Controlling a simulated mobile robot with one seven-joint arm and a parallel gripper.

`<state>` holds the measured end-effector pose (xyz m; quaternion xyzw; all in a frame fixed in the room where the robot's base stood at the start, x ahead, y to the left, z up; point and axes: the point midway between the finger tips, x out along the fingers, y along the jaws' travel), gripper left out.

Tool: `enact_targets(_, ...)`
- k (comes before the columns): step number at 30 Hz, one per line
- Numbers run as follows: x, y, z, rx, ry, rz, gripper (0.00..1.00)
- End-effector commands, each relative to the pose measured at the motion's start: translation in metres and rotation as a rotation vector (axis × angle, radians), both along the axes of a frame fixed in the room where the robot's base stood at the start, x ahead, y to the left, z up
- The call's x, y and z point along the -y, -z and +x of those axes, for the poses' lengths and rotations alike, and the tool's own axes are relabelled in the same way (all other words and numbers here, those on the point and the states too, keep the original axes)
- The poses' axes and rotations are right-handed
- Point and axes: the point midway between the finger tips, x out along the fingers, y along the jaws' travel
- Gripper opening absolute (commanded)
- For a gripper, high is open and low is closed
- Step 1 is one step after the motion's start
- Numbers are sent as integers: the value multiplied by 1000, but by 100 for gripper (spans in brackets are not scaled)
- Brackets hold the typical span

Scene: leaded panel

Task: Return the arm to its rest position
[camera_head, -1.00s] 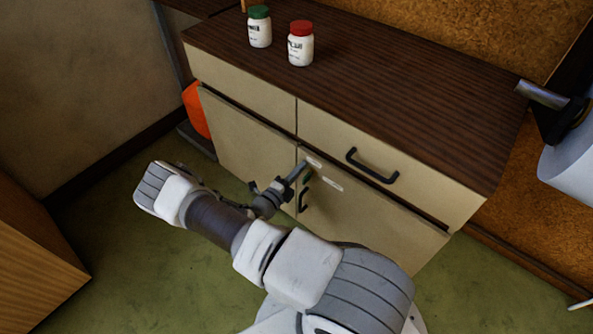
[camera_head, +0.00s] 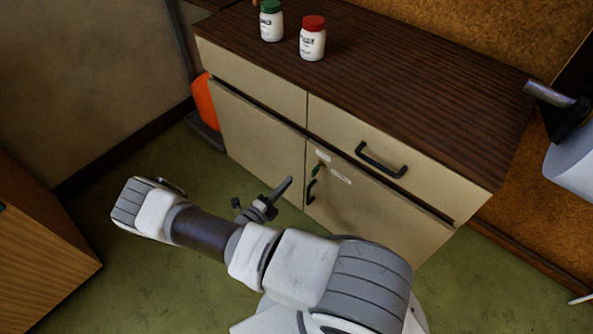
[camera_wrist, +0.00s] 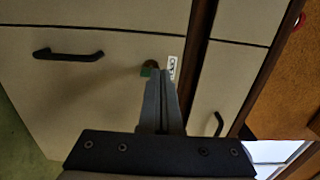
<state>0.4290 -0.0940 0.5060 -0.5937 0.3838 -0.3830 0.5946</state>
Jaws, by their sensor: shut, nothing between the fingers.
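My arm reaches across the lower middle of the head view, bent, with its elbow at the left. My gripper (camera_head: 286,186) is shut and empty in front of the beige cabinet (camera_head: 255,135), apart from its doors. In the wrist view the closed fingers (camera_wrist: 163,88) point at the cabinet front.
A white jar with a green lid (camera_head: 271,22) and one with a red lid (camera_head: 312,40) stand on the cabinet's dark top. A wooden unit (camera_head: 40,240) stands at the left. An orange object (camera_head: 204,100) is beside the cabinet. Green floor (camera_head: 150,165) lies open between them.

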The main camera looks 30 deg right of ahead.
Motion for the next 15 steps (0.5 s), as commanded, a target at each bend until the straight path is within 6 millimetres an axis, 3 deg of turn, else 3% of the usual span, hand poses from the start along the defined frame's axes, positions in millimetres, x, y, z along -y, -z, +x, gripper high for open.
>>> enact_targets(6,-20,0,-7,2,-1,1,0)
enact_targets(15,-23,-1,-8,7,6,4,0)
